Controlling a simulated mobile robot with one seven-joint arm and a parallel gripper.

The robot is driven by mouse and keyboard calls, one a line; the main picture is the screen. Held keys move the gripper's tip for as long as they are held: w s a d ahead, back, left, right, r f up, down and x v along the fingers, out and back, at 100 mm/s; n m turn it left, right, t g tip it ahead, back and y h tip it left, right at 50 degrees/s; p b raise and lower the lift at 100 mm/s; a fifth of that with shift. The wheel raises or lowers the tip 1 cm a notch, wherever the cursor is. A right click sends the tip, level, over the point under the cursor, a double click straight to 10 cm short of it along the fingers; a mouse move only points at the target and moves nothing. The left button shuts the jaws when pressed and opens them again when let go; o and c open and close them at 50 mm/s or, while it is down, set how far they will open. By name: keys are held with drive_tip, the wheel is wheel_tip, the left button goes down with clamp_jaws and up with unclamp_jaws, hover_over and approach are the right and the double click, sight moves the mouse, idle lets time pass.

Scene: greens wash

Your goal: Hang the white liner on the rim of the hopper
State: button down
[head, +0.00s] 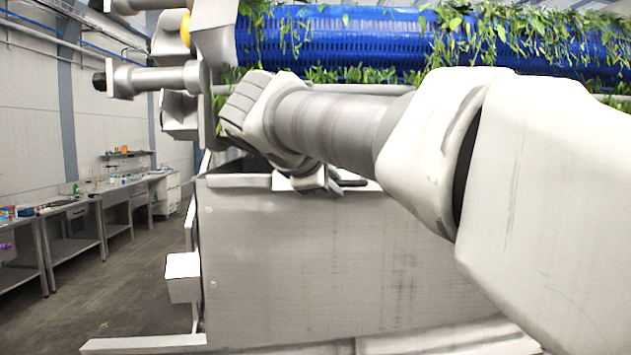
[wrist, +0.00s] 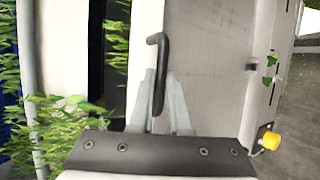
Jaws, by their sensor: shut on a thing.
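The hopper (head: 320,260) is the large grey metal box in the middle of the head view, with its near wall facing me. My gripper (head: 318,182) points down at its upper edge, largely hidden behind my own wrist. In the wrist view, my gripper (wrist: 160,95) has its two grey fingers closed on a dark hooked bar (wrist: 158,65). A pale, flat panel (wrist: 205,60) lies behind the fingers, beside a dark gap. I cannot pick out the white liner for certain in either view, nor tell whether the bar belongs to it or touches the rim.
A blue conveyor (head: 340,40) with green leaves runs above and behind the hopper. Leaves (wrist: 60,125) also crowd the left of the wrist view. A yellow knob (wrist: 271,140) shows at its lower right.

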drive_tip(key=c, duration=0.8)
unclamp_jaws()
drive_tip(key=shift+s+r, duration=0.1)
